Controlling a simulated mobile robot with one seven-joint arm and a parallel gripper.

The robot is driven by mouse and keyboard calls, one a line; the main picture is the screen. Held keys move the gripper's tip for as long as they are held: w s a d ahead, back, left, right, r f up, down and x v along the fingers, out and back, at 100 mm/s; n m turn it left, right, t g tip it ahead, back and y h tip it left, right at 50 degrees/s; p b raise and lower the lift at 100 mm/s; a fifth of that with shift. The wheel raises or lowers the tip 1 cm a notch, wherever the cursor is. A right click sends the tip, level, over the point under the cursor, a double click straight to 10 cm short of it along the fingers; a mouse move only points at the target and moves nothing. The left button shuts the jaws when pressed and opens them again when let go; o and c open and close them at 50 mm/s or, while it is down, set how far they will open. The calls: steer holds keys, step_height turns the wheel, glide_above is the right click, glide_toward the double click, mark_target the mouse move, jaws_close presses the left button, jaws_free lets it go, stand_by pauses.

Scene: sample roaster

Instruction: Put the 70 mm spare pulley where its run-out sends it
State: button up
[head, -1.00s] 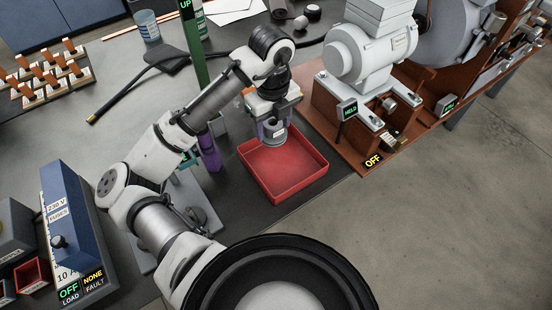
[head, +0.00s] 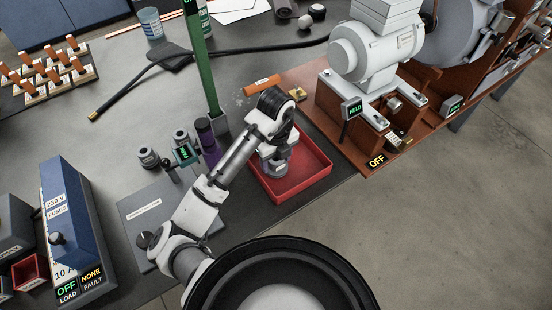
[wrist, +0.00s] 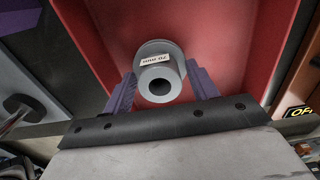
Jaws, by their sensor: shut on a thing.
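The 70 mm spare pulley (wrist: 160,80) is a grey stepped cylinder with a central bore. Its white "70 mm" label appears upside down in the wrist view. My gripper (wrist: 161,88) is shut on it, one purple finger at each side. In the head view the pulley (head: 274,167) is low over or inside the red tray (head: 318,172), partly hidden by my wrist. I cannot tell whether it touches the tray floor. The rest of the visible tray floor is bare. A small green-lit readout (head: 185,153) stands left of my arm; its figures are too small to read.
Two grey pulley-like parts (head: 148,157) stand near the readout. A purple cylinder (head: 207,140) and green post (head: 200,75) are left of the tray. A motor (head: 370,55) on a brown base stands right. A blue fuse box (head: 72,225) is at left.

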steer(key=shift+f, duration=0.1)
steer(key=o, duration=1.3)
step_height(320, 180, up, 12)
steer(key=shift+r+p, duration=0.15)
steer(key=shift+p, duration=0.55)
